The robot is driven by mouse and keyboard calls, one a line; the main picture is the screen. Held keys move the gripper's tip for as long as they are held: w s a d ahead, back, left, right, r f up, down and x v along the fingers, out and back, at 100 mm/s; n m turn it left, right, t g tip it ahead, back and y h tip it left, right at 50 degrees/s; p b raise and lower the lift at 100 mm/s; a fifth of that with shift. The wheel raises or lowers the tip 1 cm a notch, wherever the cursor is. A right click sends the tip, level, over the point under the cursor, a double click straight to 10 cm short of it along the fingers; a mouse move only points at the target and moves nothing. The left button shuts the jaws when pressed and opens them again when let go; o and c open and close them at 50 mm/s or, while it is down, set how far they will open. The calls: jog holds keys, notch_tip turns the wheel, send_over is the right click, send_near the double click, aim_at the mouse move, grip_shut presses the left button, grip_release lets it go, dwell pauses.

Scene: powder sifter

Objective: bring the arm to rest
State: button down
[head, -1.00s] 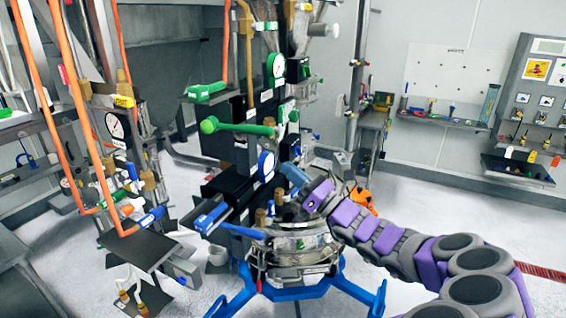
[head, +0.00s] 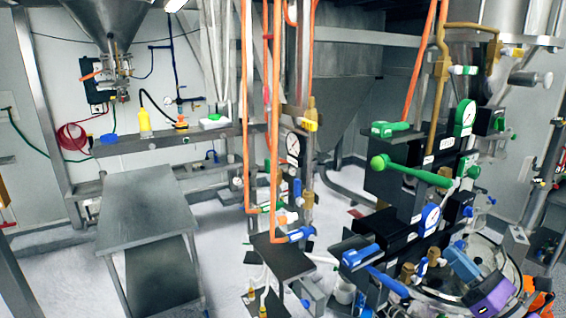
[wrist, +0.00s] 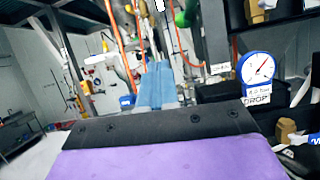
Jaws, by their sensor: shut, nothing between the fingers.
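My arm shows at the lower right of the head view as a purple link ending in my gripper (head: 461,263), whose fingers are light blue. In the wrist view the blue fingers (wrist: 157,85) lie together beyond the purple housing. The gripper is shut with nothing between the fingers. In the head view it appears over the round metal sifter vessel (head: 497,268), and whether it touches anything there is unclear. A blue-rimmed gauge (head: 430,218) is to its upper left, and also stands to the right of the fingers in the wrist view (wrist: 257,68).
Green (head: 412,170) and blue (head: 388,281) handles stick out leftward from the valve panel. Orange pipes (head: 275,120) rise mid-picture beside a small black shelf (head: 282,256). A grey metal table (head: 145,205) stands at left. White floor shows between table and pipes.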

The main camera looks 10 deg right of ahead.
jog(key=w+a+f+n+g+y+b, duration=0.1)
jog(key=a+f+n+g+y, duration=0.25)
jog(key=a, duration=0.55)
jog(key=a+f+n+g+y+b, duration=0.1)
jog(key=a+n+g+y+b, duration=0.15)
jog(key=a+n+g, duration=0.5)
jog(key=s+a+f+n+g+h+b, duration=0.15)
jog(key=s+a+f+n+g, duration=0.3)
jog(key=a, duration=0.45)
jog(key=s+a+f+n+g+b, duration=0.2)
jog(key=s+a+f+n+g, duration=0.3)
jog(key=a, duration=0.5)
jog(key=s+d+f+n+g+h+b, duration=0.1)
jog(key=s+f+n+g+h+b, duration=0.25)
jog(key=s+f+n+h, duration=0.7)
jog(key=s+d+f+n+t+h+b, duration=0.1)
jog(key=s+d+f+h+b, duration=0.1)
jog(key=s+d+f, duration=0.2)
jog(key=s+d, duration=0.1)
jog(key=d, duration=0.2)
jog(key=shift+s+f+h+b, duration=0.25)
jog(key=shift+s+h+b, duration=0.1)
jog(key=shift+h+b, duration=0.05)
